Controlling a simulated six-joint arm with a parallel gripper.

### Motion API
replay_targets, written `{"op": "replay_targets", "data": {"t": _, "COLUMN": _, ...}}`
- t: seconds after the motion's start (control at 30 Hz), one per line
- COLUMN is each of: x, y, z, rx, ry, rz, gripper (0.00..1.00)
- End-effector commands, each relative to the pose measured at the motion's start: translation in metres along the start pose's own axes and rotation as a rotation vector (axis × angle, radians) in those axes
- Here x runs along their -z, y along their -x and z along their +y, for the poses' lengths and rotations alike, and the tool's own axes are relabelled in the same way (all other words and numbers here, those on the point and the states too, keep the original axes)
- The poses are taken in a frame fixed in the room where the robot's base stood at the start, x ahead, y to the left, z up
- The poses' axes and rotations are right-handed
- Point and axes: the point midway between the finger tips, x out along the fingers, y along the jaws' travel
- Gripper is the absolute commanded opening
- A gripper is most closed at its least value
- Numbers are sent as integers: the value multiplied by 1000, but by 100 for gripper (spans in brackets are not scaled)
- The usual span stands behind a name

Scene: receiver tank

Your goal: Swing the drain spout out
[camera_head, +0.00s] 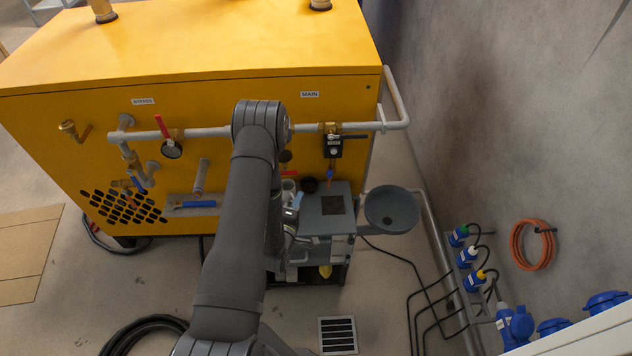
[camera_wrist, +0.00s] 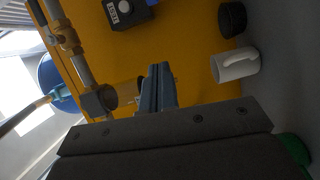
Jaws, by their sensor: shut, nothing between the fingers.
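The drain spout cannot be picked out for certain. In the head view a short copper-coloured spout with a blue handle (camera_head: 330,173) hangs under the black box (camera_head: 334,147) on the yellow tank (camera_head: 230,95). In the wrist view my gripper (camera_wrist: 157,72) is shut and empty, its thin fingers pressed together. Just left of the fingers is a brass-coloured cylinder (camera_wrist: 125,93) joined to a grey pipe fitting (camera_wrist: 98,102). Whether the fingers touch it, I cannot tell. In the head view my arm hides part of the tank front, and the fingertips cannot be made out.
A grey stand (camera_head: 328,222) with a round dark bowl (camera_head: 392,205) stands before the tank. A white mug (camera_wrist: 236,65) and a black round piece (camera_wrist: 232,19) are right of the fingers. A wall with a coiled orange hose (camera_head: 533,245) is at right. Cables cross the floor.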

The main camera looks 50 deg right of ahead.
Motion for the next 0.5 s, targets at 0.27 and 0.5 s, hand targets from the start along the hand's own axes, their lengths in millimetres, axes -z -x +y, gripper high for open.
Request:
{"op": "replay_targets", "data": {"t": 0.27, "x": -1, "y": -39, "z": 1, "rx": -4, "ry": 1, "rz": -5, "gripper": 0}}
{"op": "replay_targets", "data": {"t": 0.5, "x": -1, "y": -92, "z": 1, "rx": -4, "ry": 1, "rz": -4, "gripper": 0}}
